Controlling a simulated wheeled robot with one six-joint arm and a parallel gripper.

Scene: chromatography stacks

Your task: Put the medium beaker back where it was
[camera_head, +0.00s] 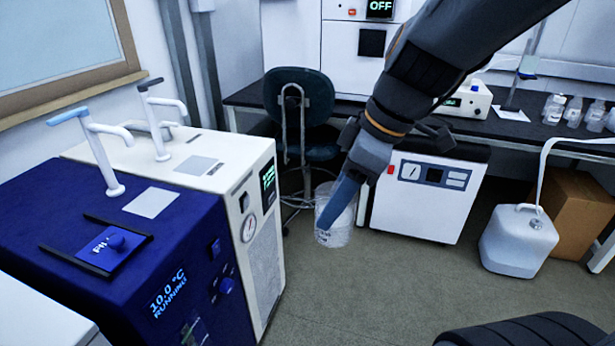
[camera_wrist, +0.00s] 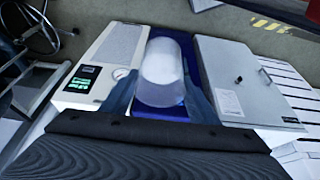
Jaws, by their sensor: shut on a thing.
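The medium beaker (camera_head: 338,237) is a clear, whitish cylinder, held in the air by my gripper (camera_head: 331,212). In the head view one blue finger covers part of its side, and the floor lies behind it. In the wrist view the beaker (camera_wrist: 162,72) sits between the two blue fingers, which are shut on it from left and right. I cannot make out any contents.
A blue-topped unit (camera_head: 60,215) reading 10.0 °C RUNNING and a cream unit (camera_head: 225,160) with tap-like fittings stand at left. Behind are a dark chair (camera_head: 300,100), a white floor unit (camera_head: 425,205), a white jug (camera_head: 518,240) and a black bench (camera_head: 515,120) with bottles.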

